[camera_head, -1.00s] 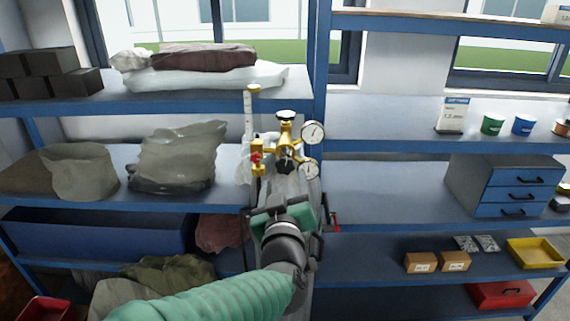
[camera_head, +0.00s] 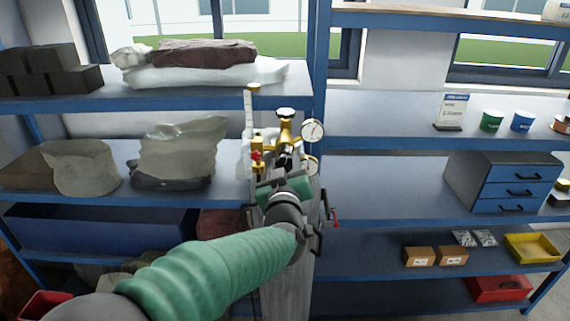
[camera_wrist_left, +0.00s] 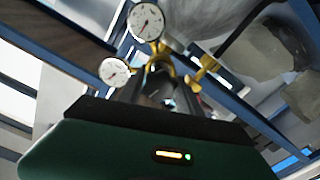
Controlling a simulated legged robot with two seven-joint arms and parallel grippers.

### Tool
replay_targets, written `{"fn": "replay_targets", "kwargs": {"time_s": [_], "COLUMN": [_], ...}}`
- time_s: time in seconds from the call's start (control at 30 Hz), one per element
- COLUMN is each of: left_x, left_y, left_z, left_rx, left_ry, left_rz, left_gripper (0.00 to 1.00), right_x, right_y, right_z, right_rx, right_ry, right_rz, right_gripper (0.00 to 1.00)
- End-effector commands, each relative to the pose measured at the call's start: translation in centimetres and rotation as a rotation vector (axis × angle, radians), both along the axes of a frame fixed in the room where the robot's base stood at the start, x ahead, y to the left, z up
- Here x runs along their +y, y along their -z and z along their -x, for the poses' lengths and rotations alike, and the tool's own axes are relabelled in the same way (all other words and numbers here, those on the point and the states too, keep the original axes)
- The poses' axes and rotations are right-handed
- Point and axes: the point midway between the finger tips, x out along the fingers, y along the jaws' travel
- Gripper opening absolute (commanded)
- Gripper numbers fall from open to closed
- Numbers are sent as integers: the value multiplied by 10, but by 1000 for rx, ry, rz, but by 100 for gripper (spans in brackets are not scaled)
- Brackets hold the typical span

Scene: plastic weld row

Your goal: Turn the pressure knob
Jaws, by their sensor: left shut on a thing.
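A brass regulator (camera_head: 286,130) sits on top of a grey cylinder (camera_head: 287,285), with a black cap on top and two round white gauges, the upper (camera_head: 312,130) and the lower (camera_head: 311,164). My left gripper (camera_head: 284,167) reaches up to the front of the regulator and is shut on the dark pressure knob, which its fingers and green body mostly hide. In the left wrist view my gripper (camera_wrist_left: 157,90) points at the brass body (camera_wrist_left: 160,64), with the gauges (camera_wrist_left: 147,22) beside it. My right gripper is not in view.
A brass flowmeter with a red knob (camera_head: 257,155) and clear tube stands just left of the regulator. A blue shelf post (camera_head: 319,60) rises behind. Shelves with bags (camera_head: 178,155) lie left, and a drawer cabinet (camera_head: 505,185) stands right.

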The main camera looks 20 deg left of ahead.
Motion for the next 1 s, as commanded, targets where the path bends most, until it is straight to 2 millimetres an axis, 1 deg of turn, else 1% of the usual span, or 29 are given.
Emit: {"fn": "replay_targets", "kwargs": {"time_s": [0.03,0.13,0.17,0.27,0.4,0.5,0.63,0.87,0.9,1.0], "left_x": [0,0,0,0,-1,-1,-1,-1,-1,-1], "left_y": [0,0,0,-2,-6,-5,-1,0,0,0], "left_z": [0,0,0,0,0,0,0,0,0,0], "left_rx": [0,0,0,11,69,111,135,135,135,134], "left_ry": [0,0,0,-1,1,2,2,1,1,1], "left_rz": [0,0,0,-33,-226,-372,-465,-469,-469,-468], "left_gripper": [15,2,1,1,1,1,1,1,43,56], "right_x": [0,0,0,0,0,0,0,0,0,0], "right_y": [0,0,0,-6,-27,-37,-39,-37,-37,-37], "right_z": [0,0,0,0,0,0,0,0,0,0], "right_rx": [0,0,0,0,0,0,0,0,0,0], "right_ry": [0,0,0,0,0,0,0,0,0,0], "right_rz": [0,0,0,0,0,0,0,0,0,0], "right_gripper": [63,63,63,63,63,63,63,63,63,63]}}
